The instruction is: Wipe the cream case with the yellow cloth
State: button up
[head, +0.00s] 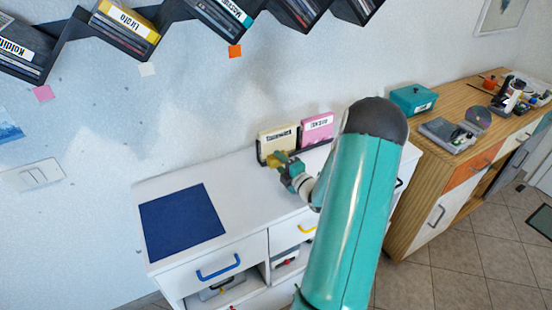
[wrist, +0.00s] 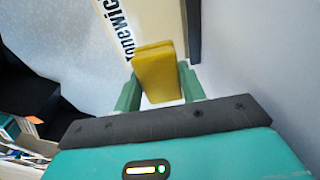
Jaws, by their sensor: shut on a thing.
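The cream case (head: 278,141) stands upright in a dark rack on the white cabinet, beside a pink case (head: 317,129). It also shows at the top of the wrist view (wrist: 109,14), with part of its black lettering. My gripper (head: 284,163) is in front of the cream case's lower part. In the wrist view, my gripper (wrist: 160,88) is shut on the yellow cloth (wrist: 157,73), which looks like a folded pad between the fingers. The cloth overlaps the case's edge in that view; I cannot tell whether they touch.
A blue mat (head: 181,222) lies on the left of the cabinet top (head: 240,190). Dark zigzag shelves (head: 165,17) with cases hang above. A wooden desk (head: 440,165) with a teal box (head: 413,98) and small items stands at right. The cabinet top between mat and rack is clear.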

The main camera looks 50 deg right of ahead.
jog(key=shift+s+a, duration=0.15)
jog(key=shift+s, duration=0.3)
jog(key=shift+s+a, duration=0.25)
jog(key=shift+s, duration=0.45)
jog(key=shift+s+a, duration=0.2)
jog(key=shift+s, duration=0.5)
